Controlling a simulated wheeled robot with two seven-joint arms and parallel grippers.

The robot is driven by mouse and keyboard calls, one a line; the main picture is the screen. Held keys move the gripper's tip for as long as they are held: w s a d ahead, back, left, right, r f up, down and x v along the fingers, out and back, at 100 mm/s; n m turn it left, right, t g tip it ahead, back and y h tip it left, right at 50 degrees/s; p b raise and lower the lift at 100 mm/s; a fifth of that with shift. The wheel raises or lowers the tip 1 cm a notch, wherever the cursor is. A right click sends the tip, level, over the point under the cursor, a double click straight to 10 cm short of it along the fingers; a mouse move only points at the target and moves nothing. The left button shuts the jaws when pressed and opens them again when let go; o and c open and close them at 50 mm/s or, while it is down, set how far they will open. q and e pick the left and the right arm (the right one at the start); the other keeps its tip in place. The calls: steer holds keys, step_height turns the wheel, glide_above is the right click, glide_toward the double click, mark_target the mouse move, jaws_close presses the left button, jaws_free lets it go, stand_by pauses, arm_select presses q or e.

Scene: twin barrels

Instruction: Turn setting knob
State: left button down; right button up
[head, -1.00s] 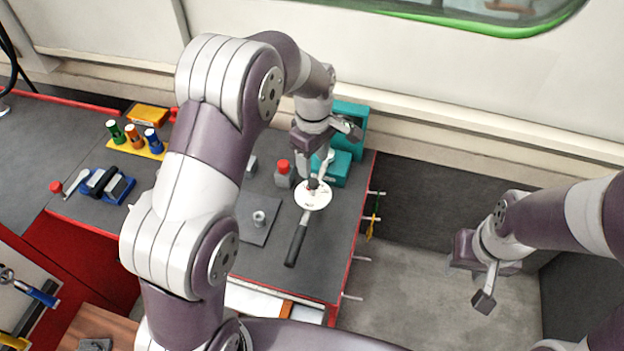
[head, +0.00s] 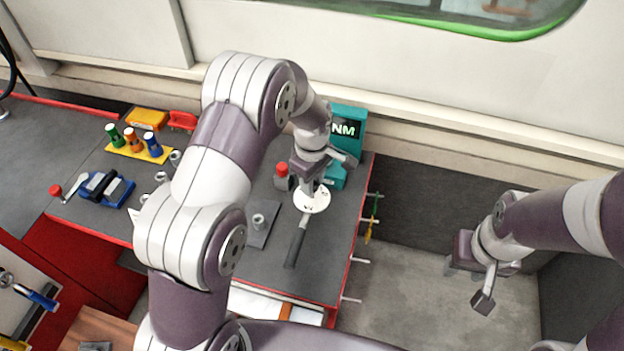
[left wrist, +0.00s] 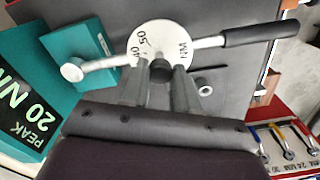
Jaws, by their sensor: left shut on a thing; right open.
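The setting knob (left wrist: 160,70) is a small dark knob at the middle of a white round dial (head: 312,199) marked with numbers and "NM". The dial sits on a torque wrench with a black handle (head: 296,247), which also shows in the left wrist view (left wrist: 260,33). My left gripper (left wrist: 164,74) is shut on the knob, its two fingers on either side of it, above the dial. In the head view the left gripper (head: 309,186) hides the knob. My right gripper (head: 486,283) is open and empty, off to the right over the floor.
A teal tester (head: 346,130) reading "PEAK 20 NM" in the left wrist view (left wrist: 25,110) stands behind the wrench. A red-capped grey bottle (head: 283,177) is close to its left. A blue vise-like tool (head: 104,188) and coloured sockets on a yellow holder (head: 140,150) lie further left.

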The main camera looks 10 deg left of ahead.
arm_select(q)
steer(key=shift+r+m+p, duration=0.15)
steer(key=shift+m+p, duration=0.3)
steer(key=shift+m, duration=0.55)
steer(key=m+p, duration=0.1)
steer(key=m, duration=0.2)
steer(key=shift+m, duration=0.3)
steer(key=m+p, duration=0.1)
steer(key=m, duration=0.5)
steer(key=m+p, duration=0.1)
steer(key=m, duration=0.5)
steer(key=shift+m, duration=0.3)
steer(key=m+p, duration=0.1)
steer(key=m, duration=0.4)
steer(key=shift+m, duration=0.4)
steer(key=c, duration=0.8)
jaws_free()
steer(key=shift+c, duration=0.2)
